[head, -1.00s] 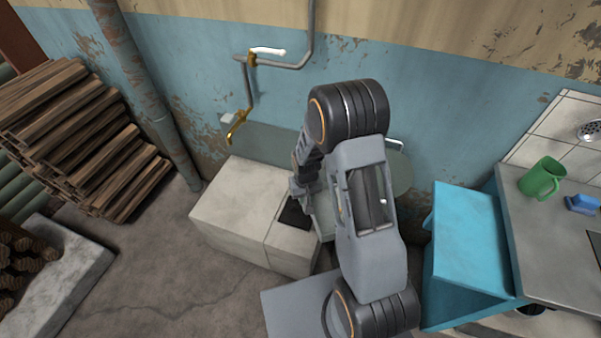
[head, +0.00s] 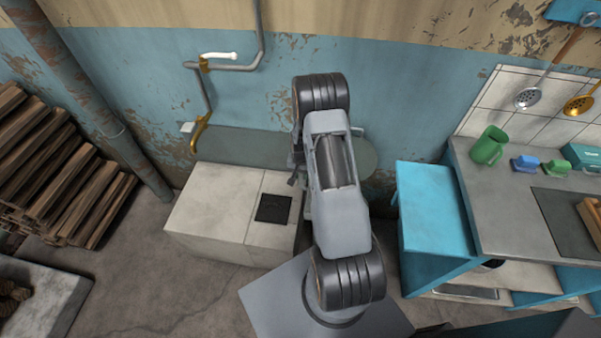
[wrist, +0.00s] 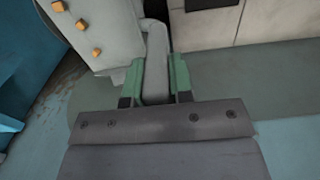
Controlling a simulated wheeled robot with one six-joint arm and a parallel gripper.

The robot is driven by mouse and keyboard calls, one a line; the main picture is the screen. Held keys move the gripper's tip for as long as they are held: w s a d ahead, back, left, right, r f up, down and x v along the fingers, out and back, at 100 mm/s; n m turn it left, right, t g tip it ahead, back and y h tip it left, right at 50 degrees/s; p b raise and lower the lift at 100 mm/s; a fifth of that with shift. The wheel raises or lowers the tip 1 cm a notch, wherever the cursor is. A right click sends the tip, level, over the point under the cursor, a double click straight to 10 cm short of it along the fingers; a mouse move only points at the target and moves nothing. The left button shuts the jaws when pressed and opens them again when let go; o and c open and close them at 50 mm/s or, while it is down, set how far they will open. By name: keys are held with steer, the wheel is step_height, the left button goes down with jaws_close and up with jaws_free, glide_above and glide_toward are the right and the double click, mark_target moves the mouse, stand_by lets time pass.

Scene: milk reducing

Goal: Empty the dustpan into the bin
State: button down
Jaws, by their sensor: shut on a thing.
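In the wrist view, my gripper (wrist: 155,85) has its green fingers closed on either side of a light grey handle. The handle belongs to the grey dustpan (wrist: 105,45), at the upper left of that view and partly cut off by the frame edge. Several small orange cubes (wrist: 81,25) lie on the dustpan. In the head view, my arm covers the gripper and the dustpan. I cannot make out a bin for certain in either view.
A pale block (head: 210,210) with a black square plate (head: 273,208) stands left of my arm. A blue cabinet (head: 430,200) and a grey counter (head: 505,225) with a green mug (head: 488,146) are at right. Stacked logs (head: 60,170) are at far left.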

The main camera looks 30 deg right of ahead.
steer(key=shift+f+b, duration=0.75)
steer(key=shift+f, duration=0.85)
steer(key=shift+d, duration=0.1)
steer(key=shift+s+d+r+t+y+b, duration=0.3)
steer(key=shift+s+d+r+y+b, duration=0.15)
steer(key=shift+r+b, duration=0.2)
steer(key=b, duration=0.1)
steer(key=s+d+r+t+y+b, duration=0.1)
steer(key=b, duration=0.1)
steer(key=shift+s+d+r, duration=0.1)
steer(key=shift+d+r, duration=0.15)
steer(key=shift+r, duration=0.05)
steer(key=s+d+r+t+y+b, duration=0.3)
steer(key=s+d+r+y+b, duration=0.1)
steer(key=s+d+b, duration=0.2)
steer(key=shift+d+r+b, duration=0.2)
steer(key=shift+d+b, duration=0.25)
steer(key=shift+b, duration=0.15)
steer(key=shift+w+a, duration=0.1)
